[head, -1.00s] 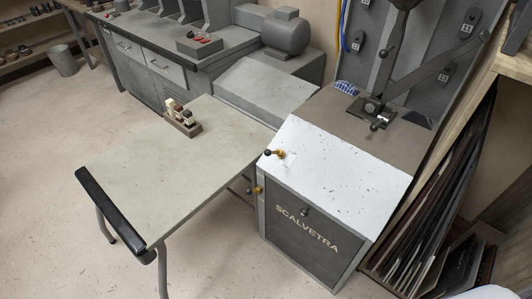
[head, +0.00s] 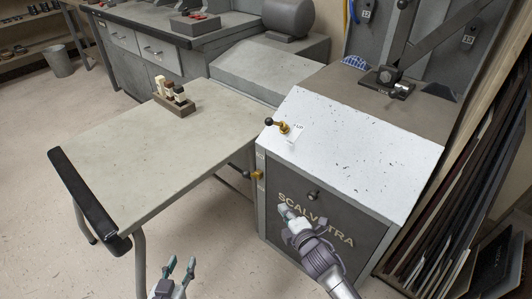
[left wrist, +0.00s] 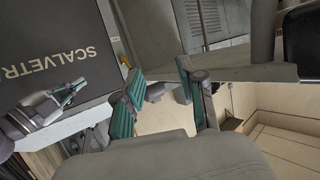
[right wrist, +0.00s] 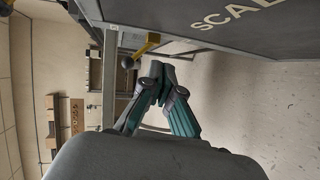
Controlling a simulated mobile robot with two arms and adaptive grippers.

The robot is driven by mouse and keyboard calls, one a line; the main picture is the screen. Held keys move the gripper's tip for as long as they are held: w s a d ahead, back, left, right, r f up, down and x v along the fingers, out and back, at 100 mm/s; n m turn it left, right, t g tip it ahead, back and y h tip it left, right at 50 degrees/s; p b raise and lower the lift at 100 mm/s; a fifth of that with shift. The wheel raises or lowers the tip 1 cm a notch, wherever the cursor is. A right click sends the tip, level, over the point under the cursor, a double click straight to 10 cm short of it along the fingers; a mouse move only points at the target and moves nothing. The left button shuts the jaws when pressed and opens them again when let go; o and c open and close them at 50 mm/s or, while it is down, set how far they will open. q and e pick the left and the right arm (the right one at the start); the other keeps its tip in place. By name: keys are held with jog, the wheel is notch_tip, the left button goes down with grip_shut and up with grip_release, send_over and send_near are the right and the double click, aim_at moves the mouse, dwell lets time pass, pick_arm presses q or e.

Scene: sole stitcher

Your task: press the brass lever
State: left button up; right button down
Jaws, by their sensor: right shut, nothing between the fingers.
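A brass lever (head: 283,127) with a dark ball knob stands at the left edge of the white sloped top of the grey cabinet (head: 365,150), beside a small white "UP" label. A second brass fitting (head: 258,174) sits lower, on the cabinet's left front edge. In the right wrist view, a brass bar (right wrist: 147,45) with a dark ball lies just beyond the fingertips; I cannot tell which fitting it is. My right gripper (head: 288,212) is shut and empty in front of the "SCALVETRA" panel, below both fittings. My left gripper (head: 181,270) is open and empty, low at the front.
A grey-green table (head: 150,140) with a black padded edge (head: 88,200) adjoins the cabinet on the left. A small block holder (head: 175,105) stands on it. Dark sheets (head: 455,200) lean at the right. The floor in front is clear.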

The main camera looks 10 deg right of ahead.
aim_at(275, 124)
pick_arm(q)
notch_tip(275, 124, up, 16)
jog(key=s+t+h+b, duration=0.1)
jog(key=s+t+b, duration=0.1)
jog(key=t+b, duration=0.3)
jog(key=shift+b, duration=0.75)
pick_arm(e)
jog(key=w+a+r+n+t+y, duration=0.1)
jog(key=r+n+t, duration=0.1)
jog(key=r+n, duration=0.2)
jog(key=w+a+r+n+t+y, duration=0.1)
jog(key=a+r+n+t, duration=0.1)
jog(key=r, duration=0.9)
jog(key=shift+a+r+n+t+y, duration=0.2)
jog(key=shift+a+n+t+y, duration=0.15)
jog(key=shift+n, duration=0.55)
pick_arm(q)
jog(key=shift+r, duration=0.1)
pick_arm(e)
jog(key=shift+w, duration=0.15)
